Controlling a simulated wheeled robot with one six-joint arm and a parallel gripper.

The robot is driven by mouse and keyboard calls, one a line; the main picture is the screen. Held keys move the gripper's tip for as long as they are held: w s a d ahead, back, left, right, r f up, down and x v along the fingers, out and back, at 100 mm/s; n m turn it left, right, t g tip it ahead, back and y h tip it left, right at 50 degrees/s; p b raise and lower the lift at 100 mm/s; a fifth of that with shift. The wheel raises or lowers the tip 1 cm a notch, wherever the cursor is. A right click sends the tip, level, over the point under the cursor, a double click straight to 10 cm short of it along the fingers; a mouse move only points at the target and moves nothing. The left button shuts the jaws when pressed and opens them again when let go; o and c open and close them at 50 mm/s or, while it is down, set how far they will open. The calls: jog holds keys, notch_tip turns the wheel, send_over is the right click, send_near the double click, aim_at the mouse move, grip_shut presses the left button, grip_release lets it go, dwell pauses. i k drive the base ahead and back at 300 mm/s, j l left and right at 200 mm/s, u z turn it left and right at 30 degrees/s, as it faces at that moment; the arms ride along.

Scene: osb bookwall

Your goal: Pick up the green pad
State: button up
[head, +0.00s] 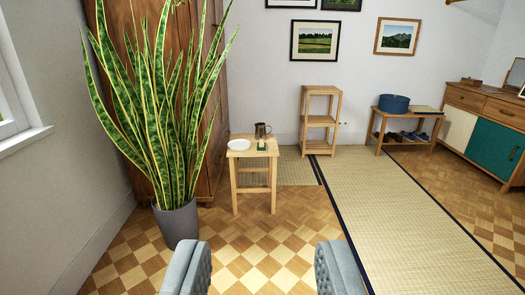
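A small wooden stool (253,155) stands across the room, near the middle of the picture. On its top, at the front right, is a small green item (261,148) that looks like the green pad, with something pale at it; it is too small to make out clearly. A white plate (239,144) lies to its left and a dark metal mug (261,130) stands just behind it. My gripper (263,262) is open and empty, its two grey-blue fingers wide apart at the bottom edge, well short of the stool.
A tall snake plant (168,120) in a grey pot (177,223) stands left of the stool, before a wooden wardrobe (212,100). A wooden shelf (319,122) and a bench (401,125) stand behind to the right. The checkered floor (265,235) ahead is clear.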

aim_at(261, 145)
jog(key=i, duration=3.65)
